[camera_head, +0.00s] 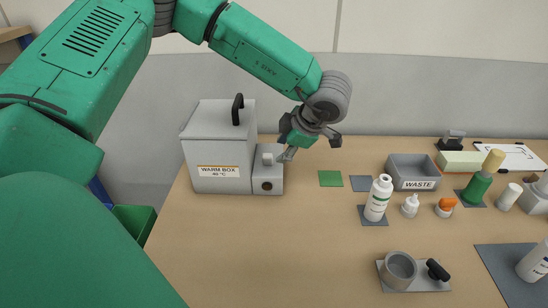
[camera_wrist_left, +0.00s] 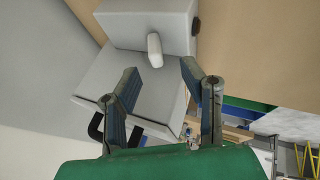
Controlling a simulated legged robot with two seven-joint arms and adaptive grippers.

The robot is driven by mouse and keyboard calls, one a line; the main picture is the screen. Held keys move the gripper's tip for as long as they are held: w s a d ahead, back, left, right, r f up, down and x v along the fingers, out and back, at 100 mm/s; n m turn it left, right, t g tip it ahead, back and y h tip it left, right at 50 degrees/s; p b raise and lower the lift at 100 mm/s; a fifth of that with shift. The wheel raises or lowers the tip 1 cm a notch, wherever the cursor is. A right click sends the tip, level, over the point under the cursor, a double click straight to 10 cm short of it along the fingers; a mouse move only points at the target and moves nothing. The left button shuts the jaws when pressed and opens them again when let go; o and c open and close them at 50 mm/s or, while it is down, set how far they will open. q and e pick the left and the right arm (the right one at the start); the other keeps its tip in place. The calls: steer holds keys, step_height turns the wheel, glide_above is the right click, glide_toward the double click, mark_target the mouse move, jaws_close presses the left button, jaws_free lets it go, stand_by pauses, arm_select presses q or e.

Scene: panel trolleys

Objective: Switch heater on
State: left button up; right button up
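The grey warm box (camera_head: 218,149), labelled WARM BOX 40 °C, stands at the table's left with a black handle on its lid. A small grey unit (camera_head: 268,181) is joined to its right side, with a dark round spot on its front and a pale switch lever (camera_head: 267,158) on top. My left gripper (camera_head: 287,154) is just right of that lever. In the left wrist view the lever (camera_wrist_left: 155,50) lies just ahead of the two parted fingertips (camera_wrist_left: 159,68), with nothing held. Contact cannot be told. My right gripper is out of view.
Green and grey mats (camera_head: 330,178) lie right of the unit. A WASTE bin (camera_head: 412,172), a white bottle (camera_head: 377,198), small bottles and a metal cup (camera_head: 399,268) on a plate stand further right. The table's front middle is clear.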

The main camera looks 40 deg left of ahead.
mark_target(272, 156)
arm_select(q)
steer(key=x, duration=0.4)
steer(key=shift+a+f, duration=0.1)
steer(key=shift+a, duration=0.45)
steer(key=a+f, duration=0.1)
steer(key=a, duration=0.1)
steer(key=a+f, duration=0.2)
steer(key=shift+a+f, duration=0.1)
steer(key=shift+f, duration=0.05)
steer(key=shift+d, duration=0.35)
steer(key=shift+w+d+r, duration=0.1)
steer(key=shift+d+r, duration=0.1)
steer(key=shift+d, duration=0.4)
steer(key=shift+d+r, duration=0.25)
steer(key=shift+d, duration=0.4)
steer(key=c, duration=0.6)
jaws_close()
steer(key=shift+s+a+f, duration=0.15)
steer(key=shift+a+f, duration=0.05)
steer(key=shift+a, duration=0.3)
steer(key=shift+s+a+f, duration=0.1)
steer(key=shift+a+f, duration=0.05)
steer(key=shift+a, duration=0.35)
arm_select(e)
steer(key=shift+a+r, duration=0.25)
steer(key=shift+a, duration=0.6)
arm_select(q)
steer(key=shift+d, duration=0.1)
